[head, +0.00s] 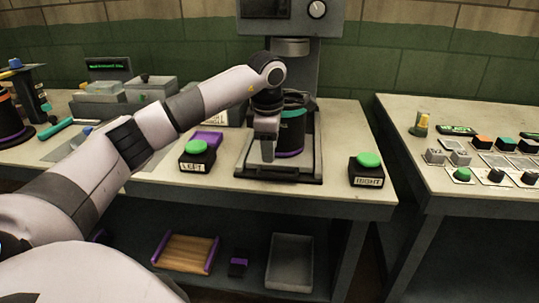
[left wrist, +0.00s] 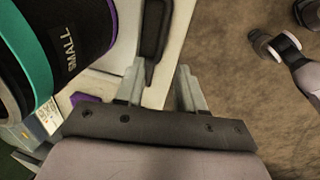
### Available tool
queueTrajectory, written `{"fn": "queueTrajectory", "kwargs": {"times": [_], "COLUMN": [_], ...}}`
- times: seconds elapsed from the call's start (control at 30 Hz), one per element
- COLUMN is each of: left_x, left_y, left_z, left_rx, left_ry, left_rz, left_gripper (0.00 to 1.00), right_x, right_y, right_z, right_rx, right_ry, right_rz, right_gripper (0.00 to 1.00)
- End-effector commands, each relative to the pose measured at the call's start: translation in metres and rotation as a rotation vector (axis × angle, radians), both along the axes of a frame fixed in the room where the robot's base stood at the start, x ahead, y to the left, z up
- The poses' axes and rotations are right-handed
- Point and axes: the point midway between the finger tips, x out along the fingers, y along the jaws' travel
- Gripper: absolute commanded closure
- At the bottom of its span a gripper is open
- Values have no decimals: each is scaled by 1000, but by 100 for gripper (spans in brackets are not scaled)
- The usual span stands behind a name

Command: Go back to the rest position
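My left gripper (head: 267,158) hangs pointing down in front of the press at the centre of the bench. In the left wrist view its two fingers (left wrist: 161,82) are apart with nothing held between them. A black sleeve (head: 291,135) with a teal band at the top and a purple band at the bottom stands upright in the press, just behind the gripper. The sleeve (left wrist: 75,45) reads "SMALL" in the left wrist view, to the left of the fingers and apart from them. My right gripper is not in view.
The press (head: 291,20) rises behind the sleeve. Green buttons marked LEFT (head: 197,154) and RIGHT (head: 367,168) flank it. A purple block (head: 207,139) lies behind the left one. A shelf below holds a wooden tray (head: 186,252) and a grey bin (head: 291,262). A second bench (head: 452,194) stands right.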

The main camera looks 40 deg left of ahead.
Motion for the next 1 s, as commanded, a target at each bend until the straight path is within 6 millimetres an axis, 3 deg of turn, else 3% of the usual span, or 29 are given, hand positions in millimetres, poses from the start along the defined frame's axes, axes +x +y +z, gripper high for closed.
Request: {"fn": "queueTrajectory", "kwargs": {"times": [0.53,0.63,0.77,0.9,1.0], "left_x": [0,0,0,-14,-31], "left_y": [-1,-12,-64,-151,-209], "left_z": [1,-8,-35,-68,-77], "left_rx": [-1,-37,-199,-513,-761], "left_ry": [0,3,4,24,54], "left_rz": [0,-17,-70,-99,-69], "left_gripper": [62,62,62,62,62], "right_x": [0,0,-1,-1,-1], "right_y": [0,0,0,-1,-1], "right_z": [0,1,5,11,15], "right_rx": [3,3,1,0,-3], "right_ry": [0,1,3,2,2], "right_rz": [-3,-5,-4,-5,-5], "right_gripper": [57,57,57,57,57]}}
